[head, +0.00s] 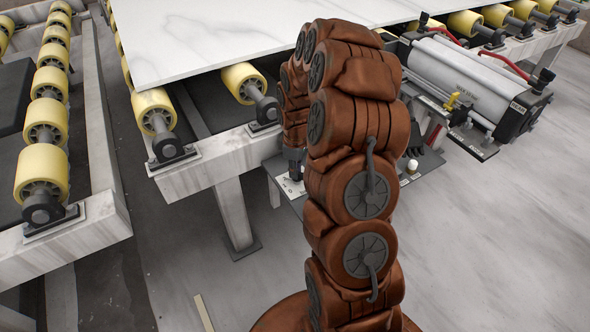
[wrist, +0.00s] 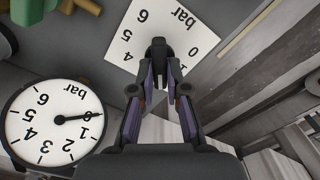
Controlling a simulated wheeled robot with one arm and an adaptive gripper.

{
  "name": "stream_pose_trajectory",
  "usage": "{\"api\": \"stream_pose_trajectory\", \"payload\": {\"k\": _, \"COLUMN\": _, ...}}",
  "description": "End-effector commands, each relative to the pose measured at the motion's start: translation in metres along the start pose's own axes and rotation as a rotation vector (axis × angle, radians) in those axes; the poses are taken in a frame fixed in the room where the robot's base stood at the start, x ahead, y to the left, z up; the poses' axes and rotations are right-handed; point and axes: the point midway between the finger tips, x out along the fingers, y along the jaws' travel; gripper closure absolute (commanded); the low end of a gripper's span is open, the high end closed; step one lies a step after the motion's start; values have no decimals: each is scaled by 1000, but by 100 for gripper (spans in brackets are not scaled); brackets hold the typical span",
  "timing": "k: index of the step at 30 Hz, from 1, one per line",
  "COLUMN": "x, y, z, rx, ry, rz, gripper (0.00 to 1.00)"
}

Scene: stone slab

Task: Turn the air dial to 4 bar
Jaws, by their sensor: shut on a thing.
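In the wrist view a white square scale plate (wrist: 150,35) is marked with numbers and "bar". A dark dial knob (wrist: 158,47) stands at its middle, and its pointer direction is hard to read. My gripper (wrist: 160,78) is shut on this knob, its two fingers on either side. A round gauge (wrist: 60,121) with a white face, marked 1 to 6 bar, is at the lower left; its dark needle lies past 1, near the zero end. In the head view my gripper (head: 293,160) is mostly hidden by my arm, above the white plate (head: 290,186).
A white slab (head: 220,30) lies on a roller frame with yellow rollers (head: 240,80). Another roller row (head: 42,175) stands at the left. A silver cylinder unit (head: 460,80) with red hoses is right of my arm. The floor at the lower right is clear.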

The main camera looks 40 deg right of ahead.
Motion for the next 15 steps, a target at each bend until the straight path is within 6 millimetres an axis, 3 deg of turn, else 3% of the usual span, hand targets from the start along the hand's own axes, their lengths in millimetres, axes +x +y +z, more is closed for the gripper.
{"api": "stream_pose_trajectory", "payload": {"k": 15, "x": 1, "y": 3, "z": 1, "rx": 402, "ry": -1, "rz": 3, "gripper": 100}}
